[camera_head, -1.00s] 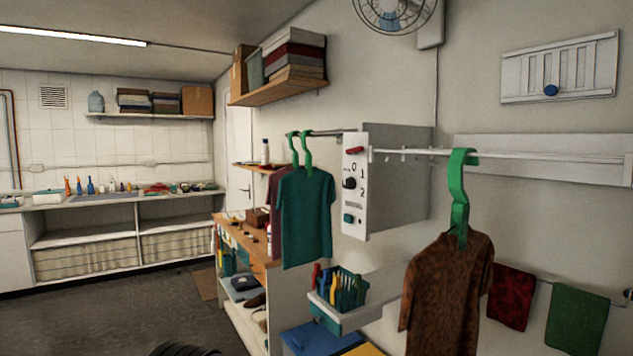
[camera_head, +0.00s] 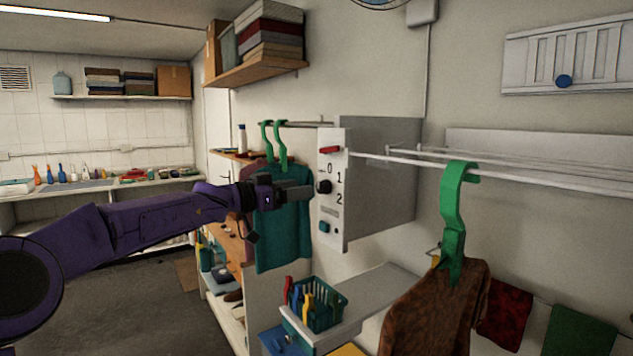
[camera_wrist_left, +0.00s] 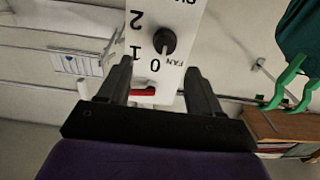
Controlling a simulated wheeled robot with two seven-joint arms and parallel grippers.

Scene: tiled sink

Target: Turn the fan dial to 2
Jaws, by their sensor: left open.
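The fan dial is a black knob (camera_head: 324,187) on the white front of a grey control box (camera_head: 375,170), beside the marks 0, 1 and 2. It also shows in the left wrist view (camera_wrist_left: 164,40), where the picture is upside down and "FAN" reads by the 0. A red switch (camera_head: 330,149) is above the dial and a teal button (camera_head: 324,227) below. My left gripper (camera_head: 308,192) is open, its fingertips just left of the knob. In the left wrist view its two fingers (camera_wrist_left: 162,75) point at the dial, apart from it.
A white rail (camera_head: 400,160) runs right from the box, with a brown shirt on a green hanger (camera_head: 453,215). A teal shirt (camera_head: 282,225) hangs close behind my left gripper. A basket of bottles (camera_head: 314,305) stands on a shelf below.

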